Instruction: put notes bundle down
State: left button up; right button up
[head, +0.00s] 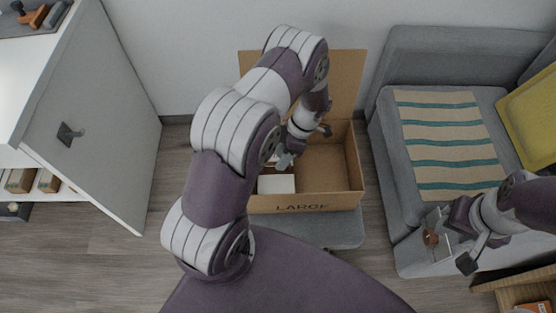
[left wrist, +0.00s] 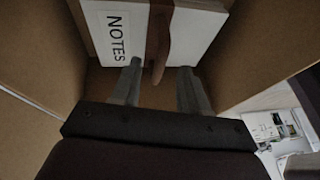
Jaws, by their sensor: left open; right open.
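The notes bundle (left wrist: 118,35) is a white block with a "NOTES" label and a brown strap around it. In the head view the bundle (head: 276,184) lies inside the left part of an open cardboard box (head: 335,180) marked "LARGE". My left gripper (head: 285,160) reaches down into the box beside the bundle. In the left wrist view its fingers (left wrist: 157,90) are apart, with the end of the strap between their tips and nothing clearly gripped.
The box stands on a grey seat (head: 310,228). A grey sofa (head: 400,215) with a striped blanket (head: 445,135) and a yellow cushion (head: 530,115) is at right. A white shelf desk (head: 100,110) is at left. The box's right half is empty.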

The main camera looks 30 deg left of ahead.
pick_arm(q)
jog(key=d+r+m+t+h+p, duration=0.1)
jog(key=d+r+m+t+h, duration=0.2)
jog(key=r+m, duration=1.1)
jog(key=s+d+r+m+t, duration=0.2)
jog(key=s+r+m, duration=0.7)
jog(key=m, duration=0.1)
jog(key=shift+s+d+r+t, duration=0.2)
jog(key=shift+s+d+t, duration=0.1)
jog(key=shift+d, duration=0.1)
